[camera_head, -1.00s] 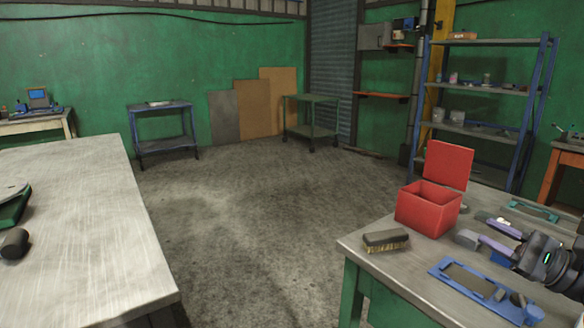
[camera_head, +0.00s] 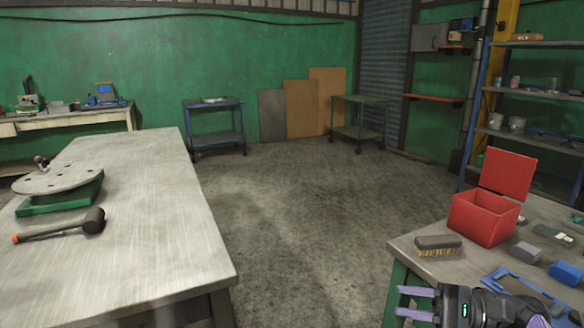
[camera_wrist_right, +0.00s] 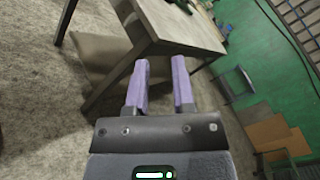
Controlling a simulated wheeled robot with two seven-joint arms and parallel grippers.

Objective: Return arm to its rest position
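My right gripper (camera_head: 416,303) shows at the bottom right of the head view, in front of the right workbench (camera_head: 428,268) and near its green leg. Its two purple fingers point left and stand apart with nothing between them. The right wrist view also shows both fingers (camera_wrist_right: 160,88) apart and empty, with the floor and a table beyond them. My left gripper and arm do not show in either view.
The right workbench holds an open red box (camera_head: 484,218), a brush (camera_head: 438,245) and a blue frame-like part (camera_head: 512,283). The left table (camera_head: 150,215) carries a mallet (camera_head: 72,226) and a round plate on a green base (camera_head: 60,197). Floor between them is clear.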

